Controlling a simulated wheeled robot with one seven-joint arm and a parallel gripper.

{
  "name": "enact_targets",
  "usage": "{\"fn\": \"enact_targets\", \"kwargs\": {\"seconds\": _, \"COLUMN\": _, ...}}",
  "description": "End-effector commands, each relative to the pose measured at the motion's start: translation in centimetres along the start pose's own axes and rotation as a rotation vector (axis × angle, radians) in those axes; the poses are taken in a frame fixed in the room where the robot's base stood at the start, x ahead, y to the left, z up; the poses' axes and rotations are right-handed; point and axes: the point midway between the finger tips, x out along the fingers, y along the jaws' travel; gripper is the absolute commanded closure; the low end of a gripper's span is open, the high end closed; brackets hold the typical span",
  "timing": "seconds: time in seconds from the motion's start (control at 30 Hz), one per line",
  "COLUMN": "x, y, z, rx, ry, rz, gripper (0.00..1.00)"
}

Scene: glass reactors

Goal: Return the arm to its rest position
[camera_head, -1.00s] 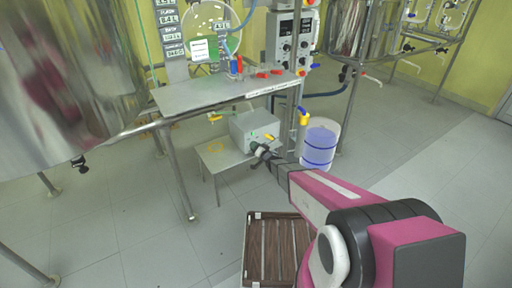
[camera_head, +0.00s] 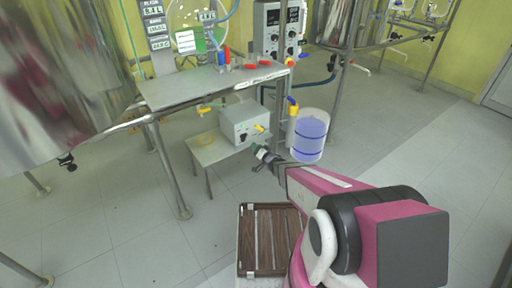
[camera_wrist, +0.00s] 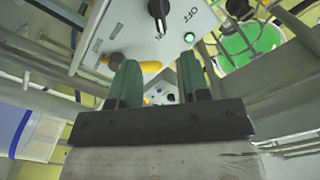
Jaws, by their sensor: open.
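My arm reaches from the lower right of the head view toward a grey control box on a low stand. My gripper (camera_head: 262,153) is at the arm's far end, just in front of and below the box (camera_head: 240,126). In the wrist view my gripper (camera_wrist: 160,75) shows two green fingers spread apart with nothing held between them. The exact gap to the panel is unclear.
A steel table (camera_head: 210,84) stands above the low stand (camera_head: 212,150). A bucket with blue bands (camera_head: 310,135) is right of the box. A large steel vessel (camera_head: 60,70) fills the left. The floor at right is clear.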

Motion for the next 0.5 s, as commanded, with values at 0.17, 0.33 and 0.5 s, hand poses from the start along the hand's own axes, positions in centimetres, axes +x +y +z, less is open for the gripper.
{"fn": "enact_targets", "kwargs": {"seconds": 0.17, "x": 0.0, "y": 0.0, "z": 0.0, "rx": 0.000, "ry": 0.000, "rz": 0.001, "gripper": 0.57}}
{"fn": "enact_targets", "kwargs": {"seconds": 0.33, "x": -0.3, "y": 0.1, "z": -1.3, "rx": -0.027, "ry": 0.002, "rz": 0.060, "gripper": 0.57}}
{"fn": "enact_targets", "kwargs": {"seconds": 0.5, "x": -1.8, "y": 1.0, "z": -4.8, "rx": -0.101, "ry": -0.014, "rz": 0.252, "gripper": 0.57}}
